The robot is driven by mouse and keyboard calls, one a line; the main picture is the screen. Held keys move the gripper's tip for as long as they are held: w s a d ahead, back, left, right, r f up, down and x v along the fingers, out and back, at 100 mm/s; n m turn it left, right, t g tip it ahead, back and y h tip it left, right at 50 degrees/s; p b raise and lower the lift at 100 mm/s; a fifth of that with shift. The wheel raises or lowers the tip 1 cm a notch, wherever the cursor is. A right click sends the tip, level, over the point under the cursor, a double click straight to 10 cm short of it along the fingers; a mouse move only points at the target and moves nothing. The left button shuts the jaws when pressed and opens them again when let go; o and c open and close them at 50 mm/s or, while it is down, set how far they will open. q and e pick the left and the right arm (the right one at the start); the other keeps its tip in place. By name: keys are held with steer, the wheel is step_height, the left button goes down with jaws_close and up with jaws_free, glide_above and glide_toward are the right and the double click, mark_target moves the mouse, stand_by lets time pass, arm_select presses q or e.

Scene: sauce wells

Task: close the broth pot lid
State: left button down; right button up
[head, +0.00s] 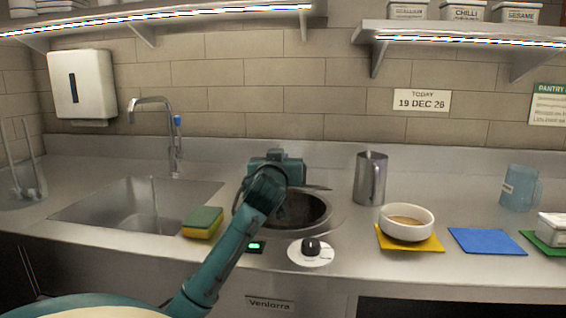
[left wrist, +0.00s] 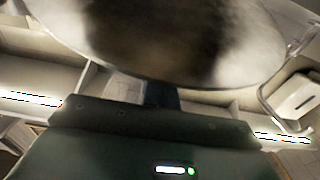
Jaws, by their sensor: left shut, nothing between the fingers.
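The broth pot (head: 305,210) is a round dark well sunk in the steel counter, with its mouth uncovered at the front and right. In the left wrist view a large round metal disc, which looks like the pot lid (left wrist: 255,45), fills the top, tilted and close. In the head view the lid is mostly hidden by my arm, so its exact angle is unclear. My left gripper (head: 278,157) is over the back of the pot, shut and empty. Its fingers (left wrist: 162,95) show just below the disc's edge; I cannot tell whether they touch it. My right gripper is out of view.
A control knob (head: 311,247) is in front of the pot. A sponge (head: 203,222) and sink (head: 135,205) lie left. A steel jug (head: 370,178) stands right, then a bowl (head: 407,230) on a yellow mat and an empty blue mat (head: 487,241). Shelves (head: 470,32) hang above.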

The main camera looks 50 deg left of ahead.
arm_select(q)
steer(key=shift+s+d+f+b, duration=0.25)
steer(key=shift+s+f, duration=0.05)
steer(key=shift+f, duration=0.3)
steer(key=shift+s+d+f+b, duration=0.2)
steer(key=shift+s+f, duration=0.05)
steer(key=shift+f, duration=0.3)
